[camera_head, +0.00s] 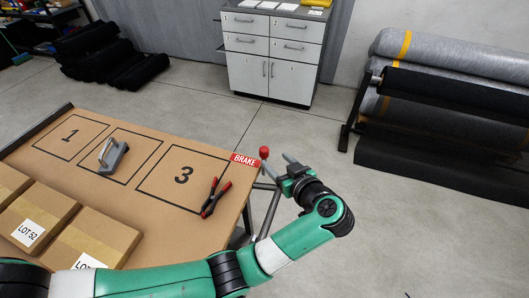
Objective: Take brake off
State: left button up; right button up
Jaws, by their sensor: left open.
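The brake lever's red knob (264,152) stands at the right edge of the table, beside a red label reading BRAKE (244,160). My left gripper (275,165) is just right of the knob, past the table edge, with its jaws open and pointing toward the lever. No grip on the knob shows. Whether a finger touches the lever cannot be told, as they overlap closely in the picture. My left arm reaches in along the bottom of the view. My right gripper is not in view.
The table (150,195) bears outlined zones, a grey handled tool (113,157), red-and-black pliers (215,197) and cardboard boxes (92,238) at the front left. A cabinet (272,55) and fabric rolls (450,80) stand behind. The floor right of the table is clear.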

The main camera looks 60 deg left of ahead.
aim_at(265, 150)
pick_arm(q)
jog(key=b+x, duration=0.3)
jog(key=x, duration=0.6)
jog(key=shift+a+f, duration=0.15)
jog(key=shift+a, duration=0.05)
grip_shut()
dwell(0.9)
